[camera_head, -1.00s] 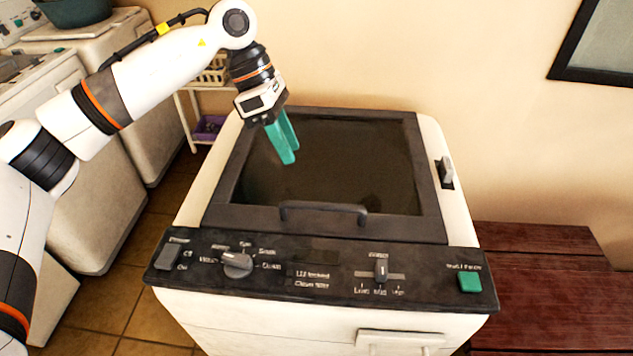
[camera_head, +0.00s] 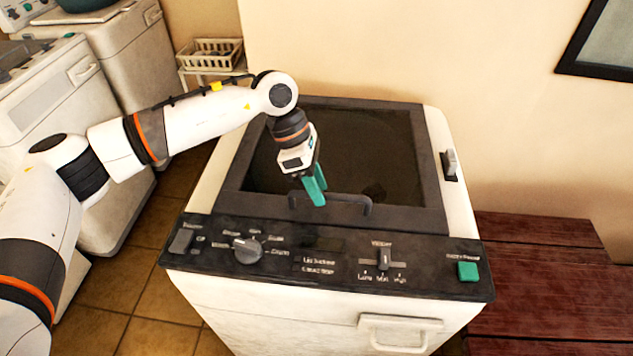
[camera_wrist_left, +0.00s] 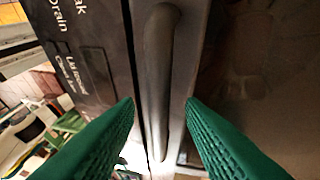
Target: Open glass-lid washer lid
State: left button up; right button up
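The washer (camera_head: 300,310) stands in front of me with its dark-framed glass lid (camera_head: 370,150) shut. The lid's dark bar handle (camera_head: 350,198) lies along the lid's front edge. My left gripper (camera_head: 317,200) points down at the handle, its green fingers near the handle's left half in the head view. In the left wrist view the handle (camera_wrist_left: 158,75) runs between the two fingers (camera_wrist_left: 160,105), which are apart. I cannot tell that either finger touches it. My right gripper is not in view.
The control panel (camera_head: 320,258) with knob, sliders and green button (camera_head: 468,271) lies just in front of the lid. A dark red wooden bench (camera_head: 545,285) is at the right. Other white machines (camera_head: 55,95) and a basket shelf (camera_head: 210,55) stand at the left.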

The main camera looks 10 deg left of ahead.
pick_arm(q)
grip_shut()
jog(key=shift+r, duration=0.1)
jog(key=w+r+p, duration=0.5)
jog(key=r+p, duration=0.1)
jog(key=r, duration=0.5)
jog(key=w+r+g+p, duration=0.1)
jog(key=w+r+p, duration=0.4)
jog(key=r, duration=0.6)
jog(key=shift+w+a+r+p, duration=0.15)
jog(key=shift+w+r+p, duration=0.05)
jog(key=shift+w+p, duration=0.2)
jog(key=shift+w, duration=0.1)
